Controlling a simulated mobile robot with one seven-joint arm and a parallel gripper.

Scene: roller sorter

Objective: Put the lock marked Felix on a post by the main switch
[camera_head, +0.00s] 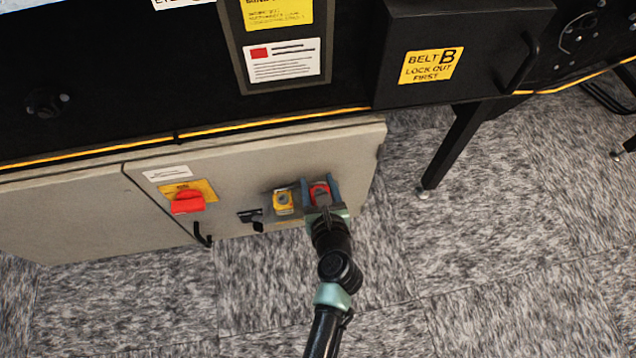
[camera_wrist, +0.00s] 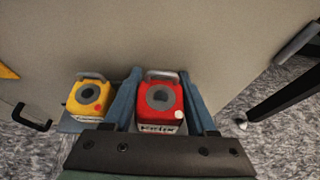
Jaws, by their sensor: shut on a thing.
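A red lock (camera_head: 319,195) with a grey shackle is at the right part of the grey cabinet front. In the wrist view the red lock (camera_wrist: 159,97) has a pale label on its near edge that seems to read Felix, though it is blurred. My gripper (camera_head: 322,189) is shut on it, with one blue finger on each side. The main switch (camera_head: 187,202) is a red handle on a yellow plate, left of the locks. No post beside the switch can be made out clearly.
A yellow lock (camera_head: 283,202) sits close to the left of my gripper, also in the wrist view (camera_wrist: 89,97). The black machine (camera_head: 200,115) overhangs above.

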